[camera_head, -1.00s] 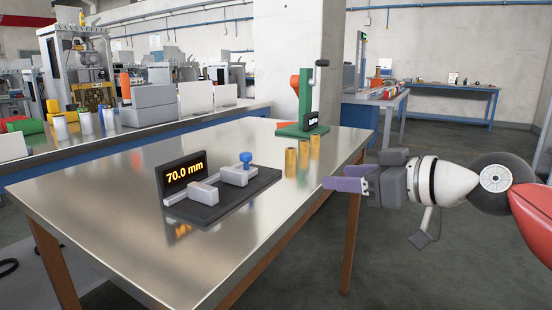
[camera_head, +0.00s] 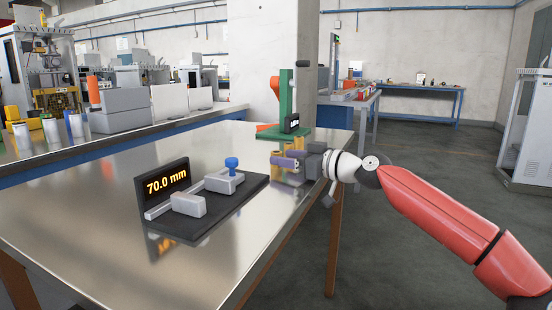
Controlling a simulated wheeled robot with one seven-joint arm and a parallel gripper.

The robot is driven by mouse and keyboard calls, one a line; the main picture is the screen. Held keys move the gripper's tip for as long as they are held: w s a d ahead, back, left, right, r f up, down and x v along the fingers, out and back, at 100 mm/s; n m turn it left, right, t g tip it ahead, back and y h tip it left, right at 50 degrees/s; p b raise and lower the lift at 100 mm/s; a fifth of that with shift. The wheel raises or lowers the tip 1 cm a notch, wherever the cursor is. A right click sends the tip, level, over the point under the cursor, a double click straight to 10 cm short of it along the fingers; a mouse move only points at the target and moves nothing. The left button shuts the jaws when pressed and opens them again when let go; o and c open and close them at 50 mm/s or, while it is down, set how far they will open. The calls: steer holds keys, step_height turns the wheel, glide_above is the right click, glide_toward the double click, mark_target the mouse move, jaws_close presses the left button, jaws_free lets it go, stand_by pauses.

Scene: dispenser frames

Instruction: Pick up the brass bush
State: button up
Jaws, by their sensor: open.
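Upright brass bushes stand near the far right edge of the metal table, partly hidden by my gripper; a brass bush (camera_head: 303,143) shows just above the fingers. Which bush lies in line with the fingers, I cannot tell. My gripper (camera_head: 284,160) is open, with its purple fingers pointing left across the bushes. Whether a bush stands between the fingers is hidden.
A green press (camera_head: 290,110) stands just behind the bushes. A black gauge with a "70.0 mm" display (camera_head: 167,184), grey blocks and a blue knob (camera_head: 232,163) sits in the middle of the metal table (camera_head: 80,210). The table's front left is clear.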

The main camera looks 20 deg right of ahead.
steer(key=shift+w+a, duration=0.3)
steer(key=shift+w, duration=0.25)
steer(key=c, duration=1.1)
steer(key=shift+r, duration=0.1)
steer(key=v, duration=0.6)
steer(key=b+v, duration=0.1)
steer(key=v, duration=0.5)
steer(key=f+v, duration=0.1)
steer(key=v, duration=0.5)
steer(key=shift+s+b, duration=0.15)
steer(key=shift+b, duration=0.2)
